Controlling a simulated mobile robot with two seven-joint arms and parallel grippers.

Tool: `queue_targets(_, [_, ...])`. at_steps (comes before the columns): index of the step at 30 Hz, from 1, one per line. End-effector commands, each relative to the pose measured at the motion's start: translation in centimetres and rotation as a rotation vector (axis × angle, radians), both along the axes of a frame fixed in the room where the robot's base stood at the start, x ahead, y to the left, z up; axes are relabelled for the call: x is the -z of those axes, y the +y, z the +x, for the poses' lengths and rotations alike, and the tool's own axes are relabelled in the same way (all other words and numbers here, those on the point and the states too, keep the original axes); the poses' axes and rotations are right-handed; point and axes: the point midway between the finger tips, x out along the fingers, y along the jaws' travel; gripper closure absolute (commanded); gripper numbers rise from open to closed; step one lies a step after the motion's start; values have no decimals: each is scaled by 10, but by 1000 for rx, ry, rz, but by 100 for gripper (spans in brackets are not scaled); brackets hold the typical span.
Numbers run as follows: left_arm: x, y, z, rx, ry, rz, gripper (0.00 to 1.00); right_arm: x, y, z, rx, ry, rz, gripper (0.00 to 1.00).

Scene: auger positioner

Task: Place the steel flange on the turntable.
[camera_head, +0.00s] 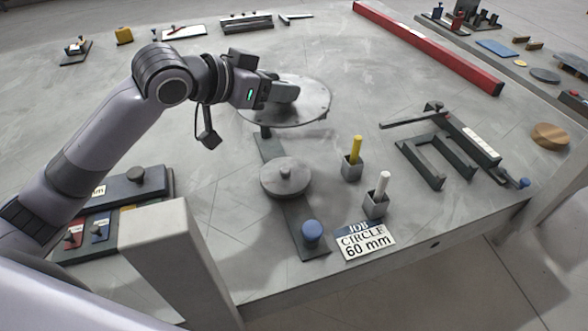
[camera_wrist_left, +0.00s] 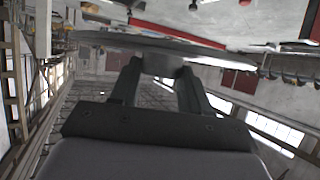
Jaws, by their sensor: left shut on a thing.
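The steel flange (camera_head: 315,104), a wide grey disc with small holes near its rim, is at the end of my left arm. My left gripper (camera_head: 284,92) is shut on the flange's hub; the left wrist view shows both fingers (camera_wrist_left: 157,88) on the hub (camera_wrist_left: 160,67), with the flange's rim (camera_wrist_left: 105,41) spreading to both sides. The flange looks nearly level and covers the far end of a dark bar. The round grey plate with a raised centre, which looks like the turntable (camera_head: 285,180), sits on that bar, nearer than the flange and apart from it. My right gripper is not in view.
A blue knob (camera_head: 311,232) stands at the bar's near end. Two small blocks with a yellow peg (camera_head: 356,150) and a white peg (camera_head: 382,184) stand to the right, near a "JOB CIRCLE 60 mm" sign (camera_head: 365,241). A dark frame fixture (camera_head: 425,160) lies farther right.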

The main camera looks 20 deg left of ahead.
Motion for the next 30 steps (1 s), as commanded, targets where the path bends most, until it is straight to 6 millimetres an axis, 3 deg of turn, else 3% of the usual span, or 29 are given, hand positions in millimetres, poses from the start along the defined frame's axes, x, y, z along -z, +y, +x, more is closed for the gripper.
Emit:
queue_targets(2, [-2, 0, 1, 8, -7, -3, 100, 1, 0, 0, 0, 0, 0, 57])
queue_targets(5, [12, 0, 1, 10, -3, -4, 100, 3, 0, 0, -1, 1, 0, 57])
queue_targets(21, [133, -1, 0, 10, -5, -5, 100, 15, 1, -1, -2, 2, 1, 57])
queue_targets(30, [156, -1, 1, 10, -9, -5, 100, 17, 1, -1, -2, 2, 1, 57])
